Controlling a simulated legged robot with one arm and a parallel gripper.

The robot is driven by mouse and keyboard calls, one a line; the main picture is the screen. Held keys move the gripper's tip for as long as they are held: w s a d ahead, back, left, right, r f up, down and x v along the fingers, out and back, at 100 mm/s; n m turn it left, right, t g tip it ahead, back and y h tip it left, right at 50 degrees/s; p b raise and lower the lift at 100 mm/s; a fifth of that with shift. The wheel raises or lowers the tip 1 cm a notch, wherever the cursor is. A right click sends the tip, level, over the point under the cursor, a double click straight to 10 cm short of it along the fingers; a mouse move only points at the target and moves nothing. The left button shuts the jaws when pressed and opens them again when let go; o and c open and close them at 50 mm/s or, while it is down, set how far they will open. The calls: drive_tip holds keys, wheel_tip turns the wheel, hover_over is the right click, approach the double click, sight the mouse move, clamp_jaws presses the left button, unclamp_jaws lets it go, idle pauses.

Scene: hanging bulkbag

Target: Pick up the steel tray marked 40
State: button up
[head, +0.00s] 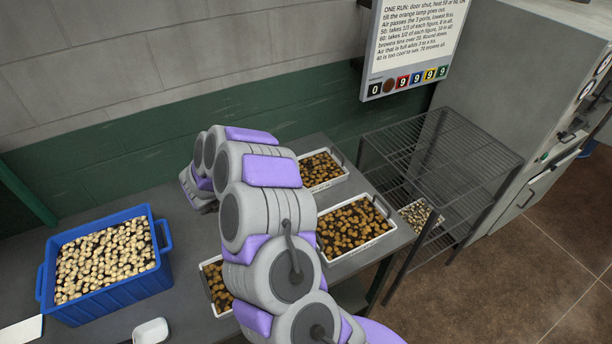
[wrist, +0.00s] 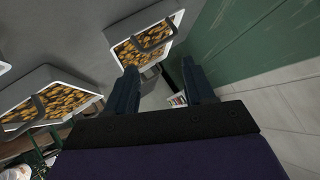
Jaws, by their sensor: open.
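Three white-rimmed trays of browned pieces stand on the grey table: one at the back (head: 332,181), one at the right edge (head: 361,249), and one at the front (head: 222,311), partly hidden by my arm. No number is readable on any of them, so I cannot tell which is marked 40. Two such trays with dark handles show in the wrist view, one at the top (wrist: 177,24) and one at the left (wrist: 76,80). My gripper (wrist: 160,76) is open and empty, its fingers apart from both. In the head view its fingers are hidden behind my arm.
A blue crate (head: 112,302) of pale pieces and a small white dish (head: 151,331) are at the left. A wire rack (head: 440,145), with a pale-filled tray (head: 420,214) low inside, stands right of the table beside a grey cabinet (head: 530,100). A notice board (head: 418,45) hangs above.

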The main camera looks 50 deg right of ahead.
drive_tip(key=s+d+f+m+g+h, duration=0.2)
drive_tip(key=s+d+f+g, duration=0.15)
drive_tip(key=s+d, duration=0.35)
drive_tip(key=b, duration=0.2)
approach(318, 186)
drive_tip(key=shift+g, duration=0.25)
drive_tip(key=x, duration=0.4)
drive_tip(key=shift+w+d+r, duration=0.15)
drive_tip(key=shift+d+r, duration=0.05)
drive_tip(key=shift+d, duration=0.1)
drive_tip(key=shift+f+x, duration=0.2)
drive_tip(key=shift+x, duration=2.15)
drive_tip(key=shift+w+d+f+b, duration=0.1)
drive_tip(key=shift+d+f+b, duration=0.05)
drive_tip(key=shift+d+b, duration=0.2)
drive_tip(key=shift+a, duration=0.2)
clamp_jaws()
